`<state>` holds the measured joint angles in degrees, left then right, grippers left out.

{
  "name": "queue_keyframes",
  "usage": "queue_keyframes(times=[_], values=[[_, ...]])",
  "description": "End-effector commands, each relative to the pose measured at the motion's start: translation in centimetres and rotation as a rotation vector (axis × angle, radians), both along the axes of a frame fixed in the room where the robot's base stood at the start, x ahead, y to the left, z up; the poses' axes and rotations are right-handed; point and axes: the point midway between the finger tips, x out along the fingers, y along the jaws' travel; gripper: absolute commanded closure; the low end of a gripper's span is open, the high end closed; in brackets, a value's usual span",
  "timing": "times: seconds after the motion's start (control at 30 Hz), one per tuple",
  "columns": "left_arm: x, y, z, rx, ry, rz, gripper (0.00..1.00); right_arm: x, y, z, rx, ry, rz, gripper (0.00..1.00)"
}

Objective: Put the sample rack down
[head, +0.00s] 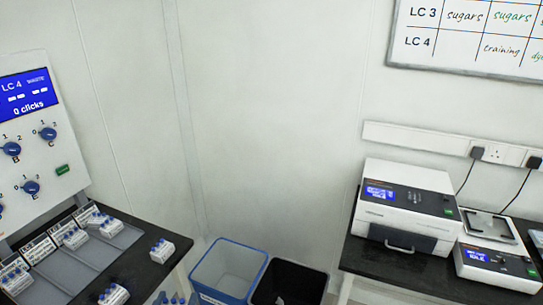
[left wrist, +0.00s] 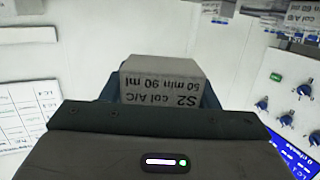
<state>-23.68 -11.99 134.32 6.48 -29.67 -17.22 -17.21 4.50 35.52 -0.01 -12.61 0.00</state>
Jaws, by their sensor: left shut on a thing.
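In the left wrist view my left gripper (left wrist: 160,98) is shut on a pale grey sample rack (left wrist: 160,80). The dark fingers lie on both sides of it. Its label reads upside down, "S2 col A/C 50 min 90 ml". The rack's far side and underside are hidden. Neither gripper can be made out in the head view, and my right gripper is in no view. Other small white racks with blue tops stand at the left of the head view: one on the dark bench (head: 162,250), one at the front (head: 113,294), and several on a grey labelled tray (head: 97,258).
A panel with blue knobs and a screen (head: 30,125) stands behind the left bench. A blue-rimmed bin (head: 230,268) and a black bin (head: 290,284) stand between the benches. The right dark bench (head: 400,262) holds a white instrument (head: 408,205) and a balance (head: 492,262).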

Motion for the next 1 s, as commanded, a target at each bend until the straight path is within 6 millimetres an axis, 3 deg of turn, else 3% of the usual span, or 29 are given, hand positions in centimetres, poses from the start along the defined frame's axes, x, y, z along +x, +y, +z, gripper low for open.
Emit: queue_keyframes(times=[0.8, 1.0], values=[[0.05, -0.01, -0.02, 0.0, 0.0, 0.0, 0.69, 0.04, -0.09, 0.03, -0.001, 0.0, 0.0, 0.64], [0.64, -0.93, 0.33, -0.001, 0.0, -0.055, 0.69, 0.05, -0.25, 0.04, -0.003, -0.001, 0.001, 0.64]])
